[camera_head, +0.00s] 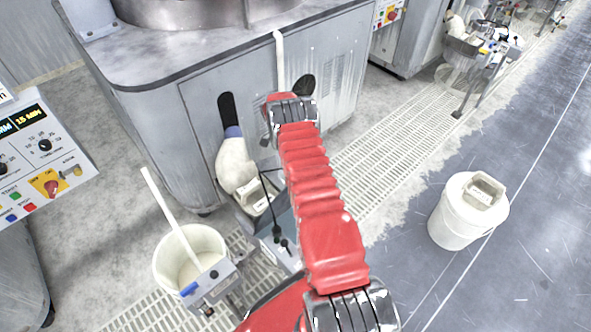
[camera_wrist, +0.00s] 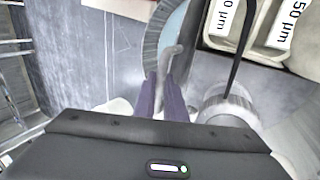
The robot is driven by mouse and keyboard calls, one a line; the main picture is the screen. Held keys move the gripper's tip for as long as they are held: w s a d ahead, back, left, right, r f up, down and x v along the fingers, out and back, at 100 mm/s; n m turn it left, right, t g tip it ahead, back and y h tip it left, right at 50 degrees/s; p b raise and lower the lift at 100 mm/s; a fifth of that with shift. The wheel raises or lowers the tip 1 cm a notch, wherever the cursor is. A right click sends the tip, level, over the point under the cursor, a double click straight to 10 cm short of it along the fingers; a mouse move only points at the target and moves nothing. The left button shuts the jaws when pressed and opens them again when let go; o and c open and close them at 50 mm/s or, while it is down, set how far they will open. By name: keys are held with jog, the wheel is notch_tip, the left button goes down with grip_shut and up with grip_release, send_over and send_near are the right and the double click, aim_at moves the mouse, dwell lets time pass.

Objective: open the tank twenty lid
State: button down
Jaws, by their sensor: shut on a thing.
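My gripper (camera_wrist: 160,92) has two purple fingers in the wrist view. They are shut on a thin grey hooked handle (camera_wrist: 170,62) that stands up between them. A pale blue curved edge (camera_wrist: 167,30) lies behind it. Two beige parts at upper right carry labels: one label (camera_wrist: 225,17) is cut off to "0 µm", the other (camera_wrist: 289,20) reads "50 µm" with its start possibly cut off. In the head view small white labels (camera_head: 250,187) show beside my red arm, too small to read. My fingers are hidden there. I cannot tell which part is the tank twenty lid.
A grey machine cabinet (camera_head: 165,130) stands ahead. A white bucket (camera_head: 163,268) with a stick stands at lower left. A closed white bucket (camera_head: 455,225) stands at right. A control panel (camera_head: 75,160) is at left. The dark floor (camera_head: 520,270) at right is largely clear.

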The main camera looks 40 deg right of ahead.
jog(key=shift+s+a+f, duration=0.2)
jog(key=shift+s, duration=0.05)
jog(key=c, duration=2.2)
grip_release()
jog(key=o, duration=0.4)
jog(key=shift+w+d+r, duration=0.1)
jog(key=shift+d+r, duration=0.1)
jog(key=shift+d, duration=0.05)
jog(key=shift+w+r, duration=0.1)
jog(key=v, duration=1.3)
jog(key=shift+w+r, duration=0.15)
